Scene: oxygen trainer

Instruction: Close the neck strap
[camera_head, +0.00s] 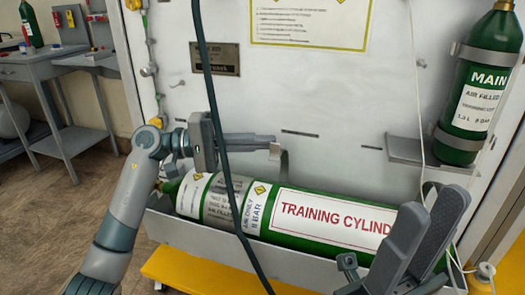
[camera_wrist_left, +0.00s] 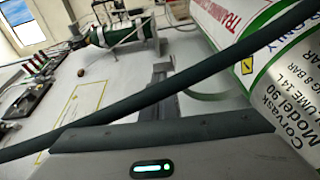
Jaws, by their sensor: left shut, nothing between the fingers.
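The green training cylinder (camera_head: 330,215) lies on its side in a grey tray.
A dark hose (camera_head: 217,120) hangs in front of my left gripper and the cylinder. The upright MAIN cylinder (camera_head: 482,90) stands on a bracket at the right. A thin white tube (camera_head: 417,90) hangs beside it. A yellow base (camera_head: 195,270) lies below the tray.

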